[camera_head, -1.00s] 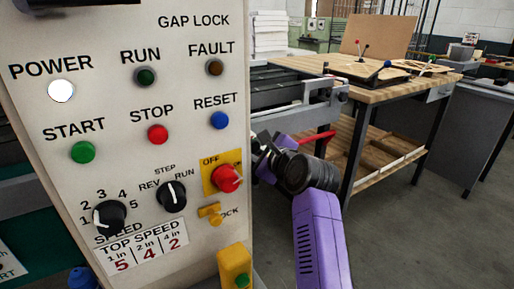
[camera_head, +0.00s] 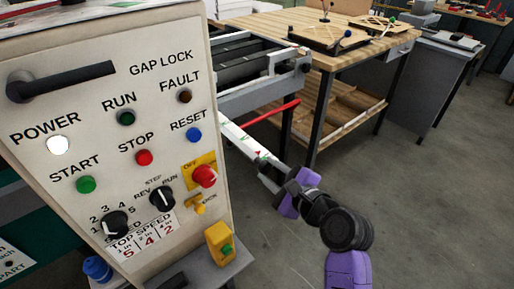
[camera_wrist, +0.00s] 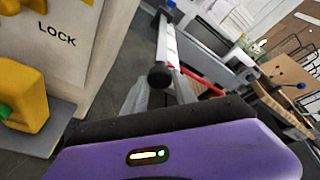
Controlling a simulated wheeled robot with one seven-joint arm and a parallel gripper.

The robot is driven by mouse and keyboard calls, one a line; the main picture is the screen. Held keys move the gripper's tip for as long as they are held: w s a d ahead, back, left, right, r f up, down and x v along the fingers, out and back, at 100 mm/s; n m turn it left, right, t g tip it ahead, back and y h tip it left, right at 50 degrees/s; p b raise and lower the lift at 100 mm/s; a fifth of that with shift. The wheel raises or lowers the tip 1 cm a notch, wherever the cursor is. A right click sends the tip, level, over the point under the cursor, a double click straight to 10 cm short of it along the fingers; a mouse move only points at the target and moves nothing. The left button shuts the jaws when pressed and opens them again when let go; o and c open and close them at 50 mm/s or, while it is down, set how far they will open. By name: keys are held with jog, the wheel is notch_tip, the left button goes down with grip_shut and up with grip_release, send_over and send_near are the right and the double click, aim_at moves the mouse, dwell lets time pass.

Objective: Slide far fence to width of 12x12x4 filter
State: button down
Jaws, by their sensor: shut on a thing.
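A long pale bar (camera_head: 240,147), with small red and green marks, runs out from behind the control panel toward my gripper (camera_head: 266,170). It looks like the far fence or a rail of it, but I cannot tell for sure. In the wrist view the pale bar (camera_wrist: 169,45) ends in a dark round cap just beyond my gripper (camera_wrist: 158,85). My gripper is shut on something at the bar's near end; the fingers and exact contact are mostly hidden. No 12x12x4 filter can be made out.
The control panel (camera_head: 105,150), with a red switch (camera_head: 204,176) and a yellow box (camera_head: 219,243), stands close at left. A red bar (camera_head: 272,112) lies beyond the pale bar. A wooden workbench (camera_head: 345,50) stands behind. Grey floor (camera_head: 430,210) at right is clear.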

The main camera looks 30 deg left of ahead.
jog(key=shift+s+d+p, duration=0.4)
jog(key=shift+s+d, duration=0.1)
jog(key=shift+d, duration=0.4)
jog(key=shift+s+d+f, duration=0.1)
jog(key=shift+d+f, duration=0.1)
jog(key=shift+d, duration=0.15)
jog(key=c, duration=1)
grip_release()
jog(key=shift+d, duration=0.15)
jog(key=shift+r, duration=0.1)
jog(key=v, duration=0.7)
jog(key=shift+s+d, duration=0.2)
jog(key=shift+d, duration=0.1)
jog(key=shift+r, duration=0.1)
